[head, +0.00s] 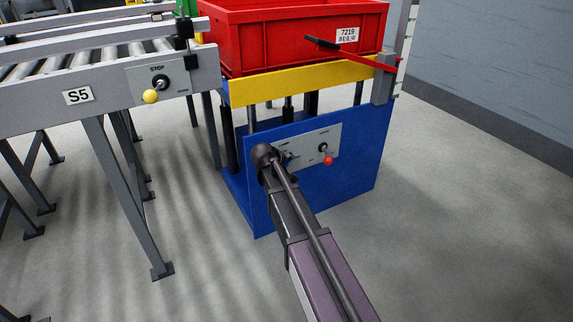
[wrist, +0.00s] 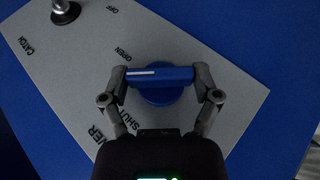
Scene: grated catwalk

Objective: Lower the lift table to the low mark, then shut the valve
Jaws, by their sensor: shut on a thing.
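The lift table has a blue base (head: 345,185) and a yellow platform (head: 300,82), raised above the base on dark posts. A red crate (head: 290,45) labelled 7219 stands on the platform. My gripper (wrist: 163,82) is shut on the blue valve handle (wrist: 165,75), one finger at each end of its bar. The bar lies about level in the wrist view, its white line at the left, between the words OPEN and SHUT. In the head view my arm mostly hides the valve on the grey panel (head: 334,136). I cannot make out the low mark.
A red-knobbed lever (head: 327,158) is on the panel, right of my gripper. A red bar with a black grip (head: 322,43) crosses before the crate. The roller conveyor (head: 95,92), with a yellow-knobbed STOP lever (head: 151,96), stands left. Floor at right is clear up to the wall.

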